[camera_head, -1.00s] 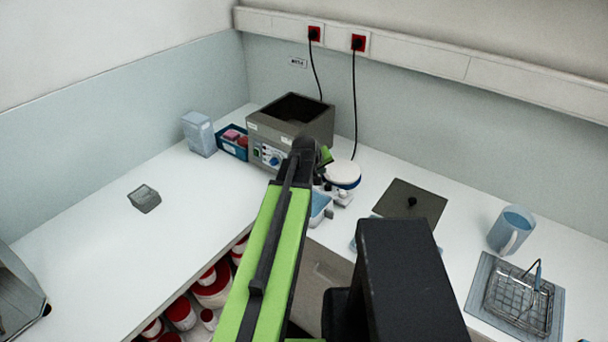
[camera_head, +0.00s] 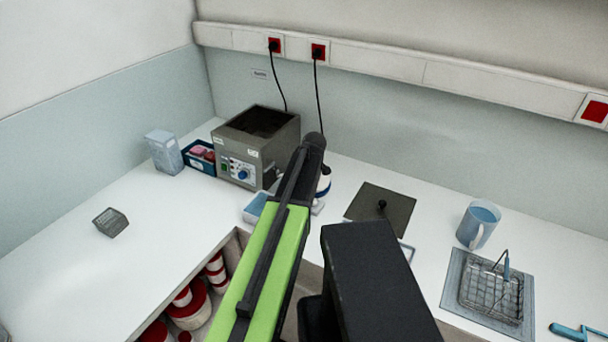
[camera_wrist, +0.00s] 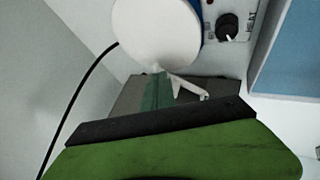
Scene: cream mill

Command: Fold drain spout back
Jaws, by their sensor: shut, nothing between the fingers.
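I cannot make out the drain spout for certain. A grey bath unit (camera_head: 272,158) with an open dark well stands at the back of the counter, a blue knob on its front. In the wrist view, a small white lever-like part (camera_wrist: 190,91) lies just beyond my gripper (camera_wrist: 165,122), beside a grey-green piece. Whether they touch is unclear. My gripper shows there as a green and black edge, shut and empty. In the head view my arm hides it and much of the white-and-blue device right of the bath.
In the wrist view, a round white plate (camera_wrist: 158,30) stands close ahead, with a heat knob (camera_wrist: 228,25) and a blue tray (camera_wrist: 289,58) to its right. A dark lid (camera_head: 365,205), a blue jug (camera_head: 479,222) and a wire basket (camera_head: 490,292) stand right. The left counter is mostly clear.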

